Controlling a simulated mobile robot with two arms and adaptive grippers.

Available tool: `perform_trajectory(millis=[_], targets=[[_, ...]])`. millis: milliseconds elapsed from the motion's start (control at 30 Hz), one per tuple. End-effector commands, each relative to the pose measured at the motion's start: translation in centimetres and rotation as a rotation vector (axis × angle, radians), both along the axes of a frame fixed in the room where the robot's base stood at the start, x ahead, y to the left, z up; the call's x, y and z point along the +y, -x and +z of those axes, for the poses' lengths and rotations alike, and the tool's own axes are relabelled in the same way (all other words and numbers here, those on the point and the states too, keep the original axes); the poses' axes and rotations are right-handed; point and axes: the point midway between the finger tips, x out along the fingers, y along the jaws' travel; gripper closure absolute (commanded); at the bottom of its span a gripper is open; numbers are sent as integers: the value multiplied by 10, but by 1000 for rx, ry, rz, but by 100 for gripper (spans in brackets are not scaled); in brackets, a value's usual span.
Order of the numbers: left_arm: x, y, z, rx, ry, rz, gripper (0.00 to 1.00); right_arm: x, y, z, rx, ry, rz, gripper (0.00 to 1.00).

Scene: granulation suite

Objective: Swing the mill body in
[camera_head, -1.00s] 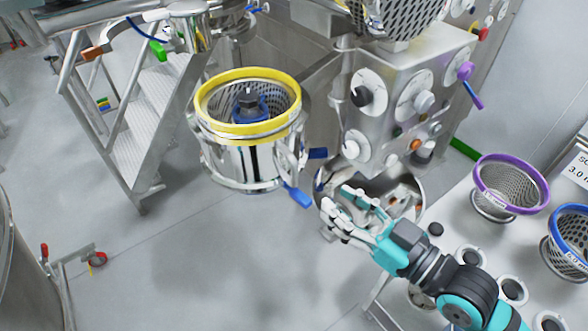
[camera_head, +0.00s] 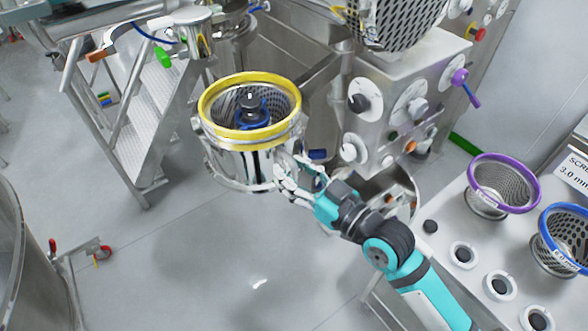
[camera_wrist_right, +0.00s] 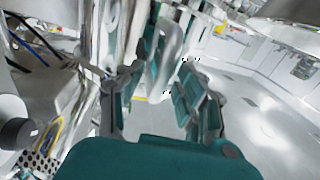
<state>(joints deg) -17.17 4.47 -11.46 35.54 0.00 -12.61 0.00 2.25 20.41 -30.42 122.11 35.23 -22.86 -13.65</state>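The mill body (camera_head: 232,160) is a shiny steel cylinder with a yellow-rimmed screen (camera_head: 207,113) seated in its top. It hangs out to the left of the grey machine housing, over the floor. Inside the screen is a dark impeller hub with a blue base (camera_head: 250,112). My right gripper (camera_head: 284,178) is at the lower right side of the body, by its handle. In the wrist view its teal fingers (camera_wrist_right: 155,95) are apart, with a curved shiny bar (camera_wrist_right: 168,50) between them. Contact is unclear. My left gripper is not in view.
The machine housing (camera_head: 385,115) with knobs stands right of the body. A bench (camera_head: 450,225) at the right holds purple-rimmed (camera_head: 503,170) and blue-rimmed screens (camera_head: 562,222). Steel steps (camera_head: 150,110) stand at left. The floor below the body is clear.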

Motion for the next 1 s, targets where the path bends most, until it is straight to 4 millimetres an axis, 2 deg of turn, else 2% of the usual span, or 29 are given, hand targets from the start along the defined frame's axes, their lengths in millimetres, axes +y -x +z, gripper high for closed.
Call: perform_trajectory(millis=[33,267,767,1000], targets=[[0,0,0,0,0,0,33,0,0,0,0,0,0,70],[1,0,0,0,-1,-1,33,0,0,0,0,0,0,100],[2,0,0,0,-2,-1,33,0,0,0,1,-1,-1,100],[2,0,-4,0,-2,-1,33,8,-8,0,1,-2,7,100]])
